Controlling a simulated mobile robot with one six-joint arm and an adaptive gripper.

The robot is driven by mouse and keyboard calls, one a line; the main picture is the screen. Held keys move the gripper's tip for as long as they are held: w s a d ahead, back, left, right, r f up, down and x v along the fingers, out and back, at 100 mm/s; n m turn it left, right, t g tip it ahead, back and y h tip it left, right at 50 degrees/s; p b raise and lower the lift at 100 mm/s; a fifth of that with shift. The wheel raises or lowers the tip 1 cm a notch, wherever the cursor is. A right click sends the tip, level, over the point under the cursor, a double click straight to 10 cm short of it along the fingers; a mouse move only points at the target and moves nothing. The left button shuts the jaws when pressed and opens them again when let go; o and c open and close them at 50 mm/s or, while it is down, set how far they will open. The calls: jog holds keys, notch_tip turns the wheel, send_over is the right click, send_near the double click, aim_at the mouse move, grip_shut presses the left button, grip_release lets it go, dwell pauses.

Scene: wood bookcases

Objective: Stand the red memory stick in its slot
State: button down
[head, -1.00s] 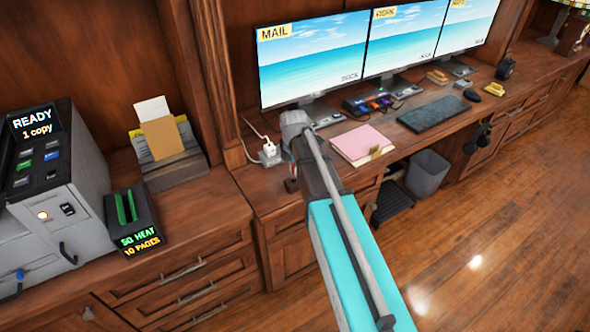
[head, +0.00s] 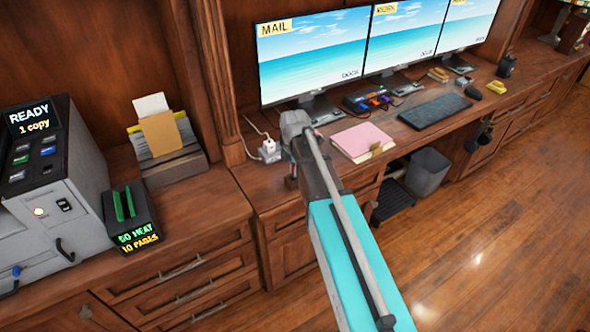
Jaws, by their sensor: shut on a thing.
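My gripper (head: 291,181) is at the far end of my arm, low over the left end of the desk. It is small, dark and mostly hidden by my arm's end. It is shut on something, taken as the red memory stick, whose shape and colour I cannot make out. A black box with small coloured lights or slots (head: 368,99) stands on the desk below the monitors, to the right of and behind my gripper. Its separate slots are too small to tell apart, so I cannot tell which is the red stick's.
A white power adapter (head: 269,150) with cables is just left of my gripper. A pink folder (head: 362,141) and a keyboard (head: 435,111) lie to the right. Monitors (head: 312,58) stand behind. A black box with green slots (head: 130,218) is on the left counter.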

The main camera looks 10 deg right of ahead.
jog(key=shift+f+b, duration=0.8)
jog(key=shift+f, duration=0.05)
jog(key=c, duration=0.6)
grip_release()
jog(key=shift+r, duration=0.1)
